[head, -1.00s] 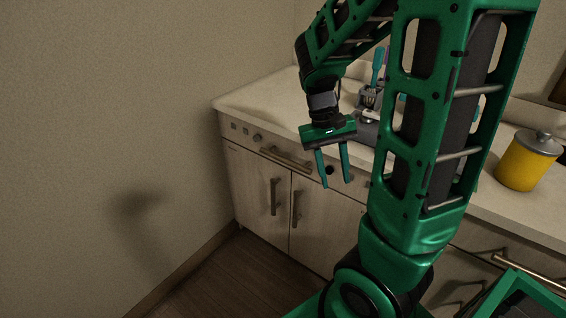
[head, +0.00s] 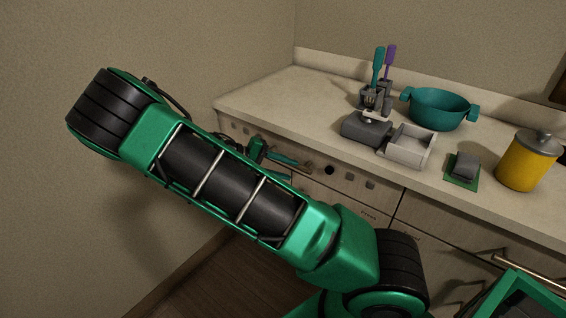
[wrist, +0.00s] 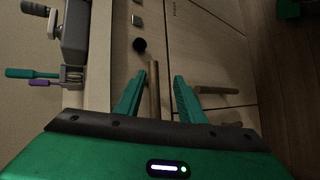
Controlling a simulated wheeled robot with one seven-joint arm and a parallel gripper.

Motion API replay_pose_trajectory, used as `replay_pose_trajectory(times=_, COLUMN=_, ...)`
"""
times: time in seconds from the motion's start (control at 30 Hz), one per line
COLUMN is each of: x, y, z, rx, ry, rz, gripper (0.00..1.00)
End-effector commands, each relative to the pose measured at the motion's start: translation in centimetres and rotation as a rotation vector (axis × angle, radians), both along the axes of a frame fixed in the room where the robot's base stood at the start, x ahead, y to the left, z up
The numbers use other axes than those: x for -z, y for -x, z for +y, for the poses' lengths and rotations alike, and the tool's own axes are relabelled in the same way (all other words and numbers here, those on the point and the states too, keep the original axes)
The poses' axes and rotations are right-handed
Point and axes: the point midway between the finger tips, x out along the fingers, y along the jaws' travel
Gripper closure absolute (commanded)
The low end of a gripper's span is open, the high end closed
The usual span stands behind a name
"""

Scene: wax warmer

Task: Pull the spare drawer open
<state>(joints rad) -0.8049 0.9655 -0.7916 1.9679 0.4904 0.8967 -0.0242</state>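A wooden drawer front with a bar handle (wrist: 154,90) sits under the countertop. I cannot read a label that marks it as the spare drawer. My gripper (wrist: 157,98) is open, with its two green fingers spread. In the wrist view the bar handle lies between the fingertips, running roughly along them. I cannot tell how deep it sits between them, and no contact is clear. In the head view my gripper (head: 279,169) is in front of the left cabinet, partly hidden by my arm. The drawer front looks flush with the cabinet.
Cabinet door handles (wrist: 215,90) are close to the right finger. The countertop (head: 270,97) above holds a grey device (head: 367,129), a white tray (head: 421,150), a teal pot (head: 440,108) and a yellow canister (head: 524,170). A wall stands close on the left.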

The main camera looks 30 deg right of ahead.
Motion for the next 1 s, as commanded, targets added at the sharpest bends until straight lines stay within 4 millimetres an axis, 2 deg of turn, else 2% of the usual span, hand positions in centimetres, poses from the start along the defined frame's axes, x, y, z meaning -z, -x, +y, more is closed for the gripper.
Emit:
replay_pose_trajectory(times=0.1, x=0.7, y=-2.6, z=1.8, rx=-0.093, ry=0.117, rz=0.003, gripper=0.64)
replay_pose_trajectory(times=0.3, x=1.0, y=-5.7, z=4.6, rx=-0.215, ry=0.259, rz=-0.013, gripper=0.64)
replay_pose_trajectory(times=0.53, x=1.1, y=-7.1, z=6.0, rx=-0.272, ry=0.324, rz=-0.022, gripper=0.64)
replay_pose_trajectory(times=0.67, x=1.3, y=-7.1, z=5.1, rx=-0.274, ry=0.328, rz=-0.022, gripper=0.64)
replay_pose_trajectory(times=1.0, x=2.2, y=-6.7, z=-0.6, rx=-0.271, ry=0.327, rz=-0.022, gripper=0.64)
